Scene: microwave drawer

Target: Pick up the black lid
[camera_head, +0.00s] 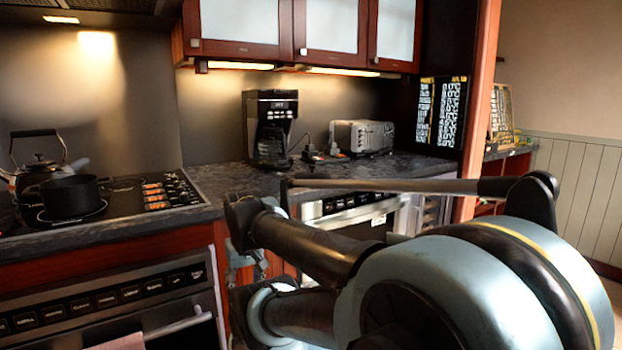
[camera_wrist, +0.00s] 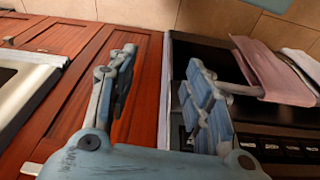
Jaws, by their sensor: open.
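I cannot make out a separate black lid in either view. A black pot (camera_head: 70,198) stands on the stove at the left in the head view, with a dark kettle (camera_head: 36,172) behind it. My gripper (camera_wrist: 160,72) is open in the wrist view, its two fingers apart with nothing between them. It is in front of the red wood cabinet doors and beside the oven front. In the head view my arm fills the lower right and hides part of the counter front; I cannot clearly make out the gripper there.
A coffee maker (camera_head: 270,127) and a toaster (camera_head: 362,137) stand on the dark counter (camera_head: 235,180), with small dark items between them. The oven (camera_head: 110,305) is below the stove. A pinkish towel (camera_wrist: 270,68) hangs on its handle. The counter left of the coffee maker is clear.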

